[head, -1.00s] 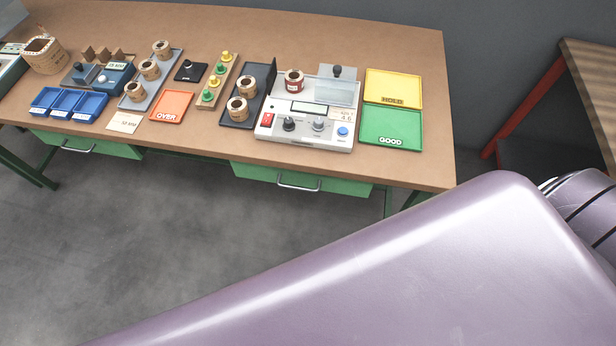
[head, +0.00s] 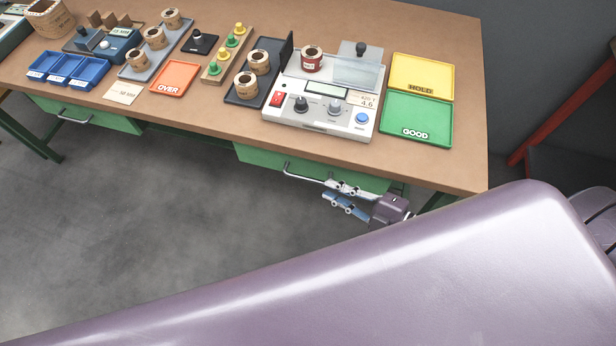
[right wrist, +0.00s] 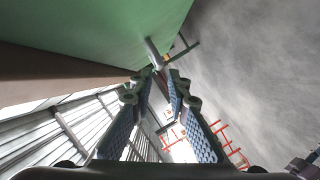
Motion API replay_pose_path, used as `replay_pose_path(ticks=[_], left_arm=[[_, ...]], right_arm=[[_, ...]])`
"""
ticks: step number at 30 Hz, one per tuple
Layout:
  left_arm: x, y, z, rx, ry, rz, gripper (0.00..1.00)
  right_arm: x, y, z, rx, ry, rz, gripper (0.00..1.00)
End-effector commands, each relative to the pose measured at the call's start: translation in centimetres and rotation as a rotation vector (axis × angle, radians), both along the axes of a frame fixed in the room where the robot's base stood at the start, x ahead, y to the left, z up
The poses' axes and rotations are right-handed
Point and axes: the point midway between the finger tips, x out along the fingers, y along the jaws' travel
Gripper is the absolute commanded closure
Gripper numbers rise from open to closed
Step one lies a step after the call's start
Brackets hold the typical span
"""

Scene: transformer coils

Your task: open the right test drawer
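The right test drawer (head: 258,157) has a green front under the right part of the bench and looks closed. Its metal bar handle (head: 302,177) shows in the head view, with its right end partly hidden behind my right gripper (head: 328,192). That gripper is at the right end of the handle, its two fingers apart and empty. In the right wrist view, the handle (right wrist: 153,52) appears just past the open fingertips (right wrist: 161,82), roughly in line with the gap. Whether a finger touches it, I cannot tell. My left gripper is not in view.
The bench top (head: 200,112) carries a tester (head: 325,108), a green GOOD tray (head: 415,118), a yellow HOLD tray (head: 422,75) and coils. A left drawer (head: 95,115) looks closed. Bare floor (head: 150,220) lies in front of the bench.

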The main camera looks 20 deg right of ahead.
Motion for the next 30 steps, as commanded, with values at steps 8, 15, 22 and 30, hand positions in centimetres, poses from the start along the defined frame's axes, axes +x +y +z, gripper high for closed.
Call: replay_pose_path(ticks=[8,15,22,30], left_arm=[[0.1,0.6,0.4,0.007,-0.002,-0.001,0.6],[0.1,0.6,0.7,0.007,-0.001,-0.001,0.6],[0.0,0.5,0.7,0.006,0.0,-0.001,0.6],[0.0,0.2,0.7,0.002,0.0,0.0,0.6]], right_arm=[[2.4,1.9,-0.2,0.002,-0.007,0.004,0.84],[5.1,3.9,-1.2,0.001,-0.003,0.0,0.84],[6.0,4.7,-1.6,0.001,-0.001,0.001,0.84],[6.0,4.7,-1.6,0.001,-0.001,0.0,0.9]])
